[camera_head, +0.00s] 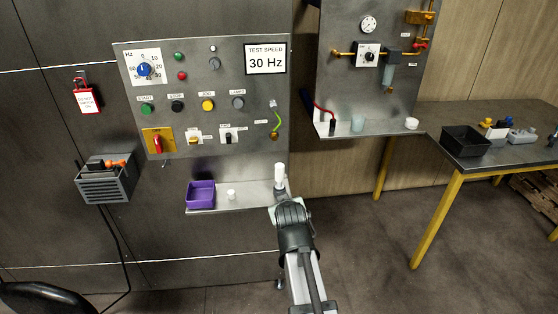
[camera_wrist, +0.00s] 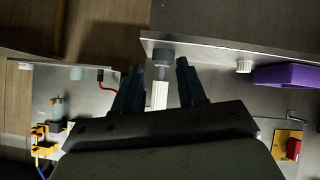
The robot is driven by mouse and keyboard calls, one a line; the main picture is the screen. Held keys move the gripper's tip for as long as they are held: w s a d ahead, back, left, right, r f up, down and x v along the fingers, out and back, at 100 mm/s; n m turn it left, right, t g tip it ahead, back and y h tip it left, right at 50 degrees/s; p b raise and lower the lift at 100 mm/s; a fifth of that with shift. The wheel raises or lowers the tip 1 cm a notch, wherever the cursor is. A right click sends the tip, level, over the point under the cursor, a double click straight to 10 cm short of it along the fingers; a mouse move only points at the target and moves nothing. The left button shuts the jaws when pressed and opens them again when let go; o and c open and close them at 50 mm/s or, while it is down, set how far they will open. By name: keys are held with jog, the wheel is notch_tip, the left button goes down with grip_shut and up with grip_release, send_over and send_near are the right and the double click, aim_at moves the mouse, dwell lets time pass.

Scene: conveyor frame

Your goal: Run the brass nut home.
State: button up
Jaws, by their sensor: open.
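A small brass-coloured fitting (camera_head: 275,135) sits on the grey control panel at the lower end of a green-yellow wire; it looks like the brass nut, but it is too small to tell how far on it is. My gripper (camera_head: 280,192) is at the right end of the shelf below the panel, well under that fitting. In the wrist view my gripper (camera_wrist: 160,82) is open, with dark fingers apart. A white ribbed upright piece (camera_wrist: 160,95) with a grey end shows between the fingers; its white top (camera_head: 280,172) also shows in the head view. I cannot tell whether the fingers touch it.
The shelf (camera_head: 240,208) holds a purple bin (camera_head: 201,194) and a small white cap (camera_head: 231,194). The panel carries knobs, buttons and switches. A second panel with its own shelf (camera_head: 375,130) stands to the right, and a table (camera_head: 510,122) farther right.

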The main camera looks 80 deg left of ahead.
jog(key=a+r+n+y, duration=0.2)
jog(key=a+r+y, duration=0.1)
jog(key=a+r, duration=0.2)
jog(key=n+y, duration=0.4)
send_near(275, 139)
jog(key=shift+g, duration=0.4)
jog(key=shift+w+a+f, duration=0.1)
jog(key=shift+a, duration=2)
jog(key=shift+w+a, duration=0.1)
jog(key=shift+a, duration=2.05)
jog(key=shift+d, duration=0.15)
grip_shut()
jog(key=m, duration=0.3)
jog(key=shift+m, duration=0.4)
jog(key=m, duration=0.4)
jog(key=shift+m, duration=0.3)
jog(key=m, duration=2.1)
jog(key=shift+m, duration=0.3)
jog(key=m, duration=0.5)
jog(key=shift+o, duration=1)
grip_release()
